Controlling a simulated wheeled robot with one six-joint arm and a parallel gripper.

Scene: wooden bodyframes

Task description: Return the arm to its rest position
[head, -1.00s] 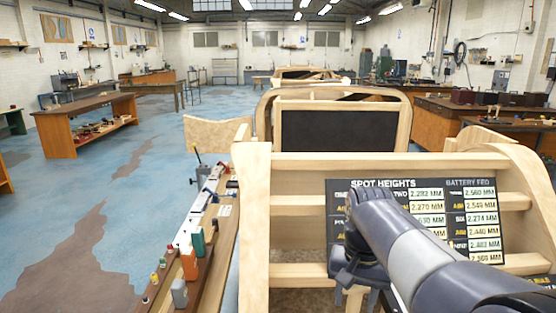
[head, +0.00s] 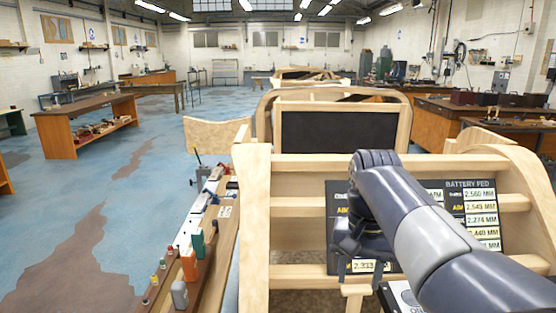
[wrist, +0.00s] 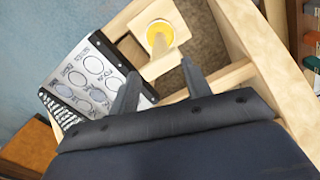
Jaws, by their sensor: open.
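My gripper (head: 357,272) hangs below my bent arm in the head view, in front of the near wooden bodyframe (head: 300,165). It covers part of the black spot heights board (head: 482,215). In the wrist view the two fingers of my gripper (wrist: 160,85) are spread apart with nothing held between them. Beyond them are a wooden block with a yellow round piece (wrist: 158,37) and a white panel with ovals (wrist: 88,78). The fingers look apart from both.
A narrow bench (head: 215,270) with small bottles and an orange container (head: 189,264) stands left of the bodyframe. Further bodyframes (head: 340,95) stand behind. The blue floor at left is open. Wooden workbenches (head: 88,120) stand along the sides.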

